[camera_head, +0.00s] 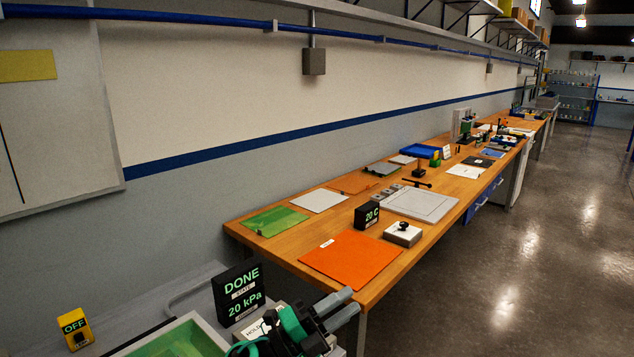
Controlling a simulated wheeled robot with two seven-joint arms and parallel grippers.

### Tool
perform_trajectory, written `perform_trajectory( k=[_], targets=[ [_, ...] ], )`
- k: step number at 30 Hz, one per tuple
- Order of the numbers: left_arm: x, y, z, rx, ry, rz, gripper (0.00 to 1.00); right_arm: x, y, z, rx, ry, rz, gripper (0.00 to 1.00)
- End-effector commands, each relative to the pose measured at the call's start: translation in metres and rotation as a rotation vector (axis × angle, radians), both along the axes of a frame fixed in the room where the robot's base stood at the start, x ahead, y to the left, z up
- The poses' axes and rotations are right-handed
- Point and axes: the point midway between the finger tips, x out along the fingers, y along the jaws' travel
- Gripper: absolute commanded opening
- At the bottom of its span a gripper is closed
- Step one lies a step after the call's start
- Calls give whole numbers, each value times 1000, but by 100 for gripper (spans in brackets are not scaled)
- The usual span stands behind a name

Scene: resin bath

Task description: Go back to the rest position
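My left gripper (350,301) shows at the bottom middle, beside the near end of the wooden bench. Its two grey fingers point up and to the right, with a narrow dark gap between them, and nothing shows held between the tips. Green and black parts (292,322) show behind the fingers, partly covering a white label reading HOLD (254,331). My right gripper is not in view.
A black display (240,292) reads DONE and 20 kPa. A green-filled tray (185,340) and a yellow OFF box (76,330) stand left of it. The wooden bench (285,245) carries an orange mat (350,258) and a 20 C display (367,215). The floor (500,280) at right is clear.

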Motion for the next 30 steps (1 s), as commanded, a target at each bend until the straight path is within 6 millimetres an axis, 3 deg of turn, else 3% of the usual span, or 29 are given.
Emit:
perform_trajectory(
  k=[4,7,11,14,17,21,24,30],
  targets=[
    [8,46,-14,-226,259,213,33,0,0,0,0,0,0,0],
    [10,83,-36,-348,445,359,33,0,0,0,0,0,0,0],
    [1,133,-81,-474,704,549,33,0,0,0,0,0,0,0],
    [-18,168,-122,-546,914,690,33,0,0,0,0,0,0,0],
    [-49,199,-166,-596,1130,826,33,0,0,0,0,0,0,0],
    [-109,234,-223,-626,1433,1005,33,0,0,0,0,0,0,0],
    [-154,249,-251,-621,1612,1102,33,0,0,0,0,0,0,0],
    [-226,265,-281,-588,1870,1230,33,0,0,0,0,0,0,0]
  ],
)
